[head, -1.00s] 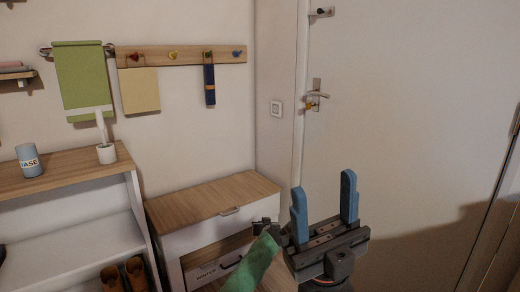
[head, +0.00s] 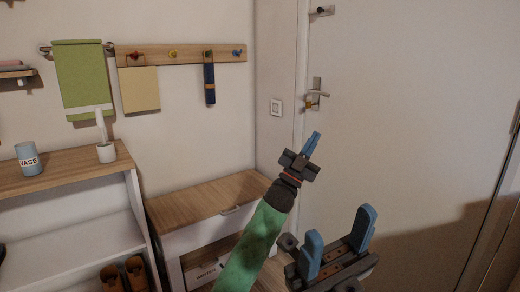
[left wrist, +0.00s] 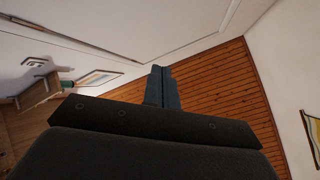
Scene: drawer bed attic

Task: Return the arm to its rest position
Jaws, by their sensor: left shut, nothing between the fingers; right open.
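My left gripper (head: 314,143) is raised in the middle of the head view, on its green arm (head: 254,245). Its blue fingers are together with nothing between them, pointing up in front of the white door. In the left wrist view its closed fingers (left wrist: 162,86) point toward the wooden ceiling. My right gripper (head: 341,238) is lower right in the head view. Its blue fingers stand wide apart and empty.
A white cabinet with a wooden top (head: 205,202) stands against the wall behind the left arm. A shelf unit (head: 75,168) at the left holds a blue vase (head: 28,159) and a white pot (head: 106,152). The white door (head: 420,120) has a handle (head: 318,94). A hook rail (head: 180,54) is above.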

